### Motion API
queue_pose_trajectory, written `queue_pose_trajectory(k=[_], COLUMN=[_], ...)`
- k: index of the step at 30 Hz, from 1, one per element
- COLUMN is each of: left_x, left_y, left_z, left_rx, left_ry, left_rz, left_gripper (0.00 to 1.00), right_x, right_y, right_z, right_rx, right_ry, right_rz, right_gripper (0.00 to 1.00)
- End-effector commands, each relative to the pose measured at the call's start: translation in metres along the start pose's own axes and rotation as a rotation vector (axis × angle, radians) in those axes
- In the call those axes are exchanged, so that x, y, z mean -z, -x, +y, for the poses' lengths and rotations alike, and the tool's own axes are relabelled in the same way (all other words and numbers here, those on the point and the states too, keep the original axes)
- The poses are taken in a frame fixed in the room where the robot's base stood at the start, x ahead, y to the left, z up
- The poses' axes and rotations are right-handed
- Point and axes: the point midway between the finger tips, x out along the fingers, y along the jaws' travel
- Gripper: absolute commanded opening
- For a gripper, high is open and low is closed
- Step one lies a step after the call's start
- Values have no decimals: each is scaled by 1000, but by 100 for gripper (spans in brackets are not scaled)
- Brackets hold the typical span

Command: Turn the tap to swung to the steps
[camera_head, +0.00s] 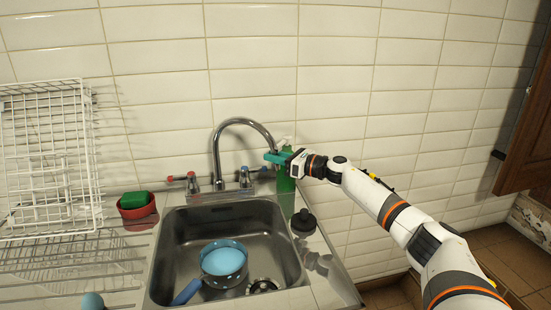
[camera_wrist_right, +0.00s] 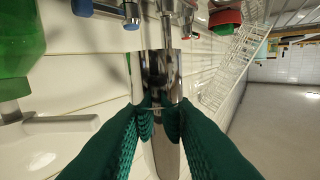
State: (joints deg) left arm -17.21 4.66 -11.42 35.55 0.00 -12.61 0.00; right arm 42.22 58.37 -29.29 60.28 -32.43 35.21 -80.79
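The chrome tap (camera_head: 217,150) stands behind the sink, its curved spout arching to the right with its end by my right gripper. My right gripper (camera_head: 275,156) has green fingers, which close in on both sides of the spout near its end. In the right wrist view the chrome spout (camera_wrist_right: 160,70) runs between the fingertips (camera_wrist_right: 160,110), with no clear gap beside it. The tap has a red-marked handle (camera_head: 191,180) on the left and a blue-marked handle (camera_head: 245,175) on the right. My left gripper is not in view.
A green bottle (camera_head: 286,180) stands right behind my right gripper. The sink (camera_head: 180,235) holds a blue pan (camera_head: 224,283). A black plug-like object (camera_head: 304,222) sits on its right rim. A red bowl (camera_head: 138,214) with a green sponge and a white rack (camera_head: 50,150) are left.

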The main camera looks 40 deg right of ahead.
Motion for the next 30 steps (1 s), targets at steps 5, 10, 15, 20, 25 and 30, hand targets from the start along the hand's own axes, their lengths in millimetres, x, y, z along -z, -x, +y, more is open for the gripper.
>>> queue_pose_trajectory(k=[5,10,15,20,25,30], left_x=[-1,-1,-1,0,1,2], left_y=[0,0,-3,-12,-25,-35], left_z=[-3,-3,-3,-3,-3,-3], left_rx=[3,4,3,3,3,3], left_ry=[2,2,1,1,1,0], left_rz=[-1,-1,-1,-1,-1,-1], left_gripper=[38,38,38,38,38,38], right_x=[1,0,-2,-4,-6,-5], right_y=[0,0,8,33,66,92], right_z=[0,0,1,1,1,1], right_rx=[-2,-1,-3,-2,-2,-1], right_ry=[-2,-1,0,3,1,1], right_rz=[2,1,0,-4,-7,-6], right_gripper=[43,43,43,43,43,43])
